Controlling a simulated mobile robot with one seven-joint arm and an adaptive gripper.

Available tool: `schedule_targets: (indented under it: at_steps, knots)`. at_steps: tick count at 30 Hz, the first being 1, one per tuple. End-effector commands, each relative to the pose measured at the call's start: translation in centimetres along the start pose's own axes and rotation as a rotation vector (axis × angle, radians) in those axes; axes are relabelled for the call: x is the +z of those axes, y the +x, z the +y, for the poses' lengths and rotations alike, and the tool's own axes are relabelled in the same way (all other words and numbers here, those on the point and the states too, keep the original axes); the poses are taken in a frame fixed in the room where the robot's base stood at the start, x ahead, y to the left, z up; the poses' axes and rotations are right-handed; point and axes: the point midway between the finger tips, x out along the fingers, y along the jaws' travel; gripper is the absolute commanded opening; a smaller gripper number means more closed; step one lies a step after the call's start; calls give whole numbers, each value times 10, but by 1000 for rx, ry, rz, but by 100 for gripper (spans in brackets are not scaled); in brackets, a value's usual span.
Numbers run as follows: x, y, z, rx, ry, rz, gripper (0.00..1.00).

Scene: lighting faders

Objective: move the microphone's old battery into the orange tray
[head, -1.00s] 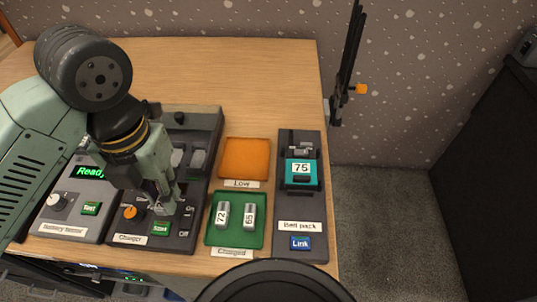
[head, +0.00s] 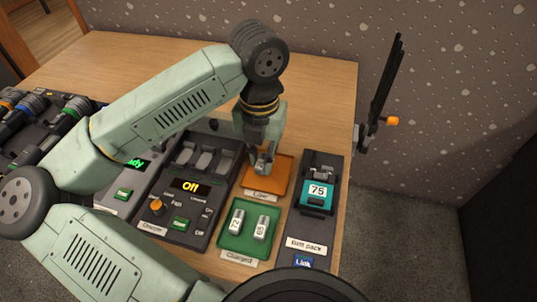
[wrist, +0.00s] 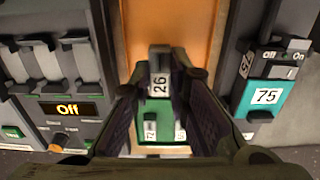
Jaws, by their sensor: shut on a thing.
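My gripper (head: 262,165) is over the orange tray (head: 281,173), which is labelled "Low". In the wrist view my gripper (wrist: 160,95) is shut on a small grey battery with a white label reading 26 (wrist: 158,83). The battery is upright between the fingertips, with the orange tray (wrist: 185,25) behind it. I cannot tell whether the battery touches the tray floor. In the head view the fingers mostly hide the battery. No other battery shows in the visible part of the orange tray.
A green tray (head: 233,246) labelled "Charged" holds batteries 72 (head: 237,221) and 65 (head: 261,228). The charger (head: 178,224), its display reading "Off", stands to the left. The belt pack (head: 307,225), showing 75, stands to the right.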

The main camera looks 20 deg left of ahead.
Motion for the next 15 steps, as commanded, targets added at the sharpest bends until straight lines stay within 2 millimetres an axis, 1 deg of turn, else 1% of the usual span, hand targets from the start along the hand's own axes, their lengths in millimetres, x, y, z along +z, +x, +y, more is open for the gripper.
schedule_targets:
  at_steps: [1, 3, 7, 12, 15]
  knots:
    - [7, -2, -4, -2, 2, 1, 0]
    - [14, 0, -8, -1, 1, 0, 0]
    - [18, 5, -10, -2, -1, 1, 0]
    - [18, 27, -10, -3, -2, 1, 0]
    - [18, 36, -10, -2, -1, 0, 0]
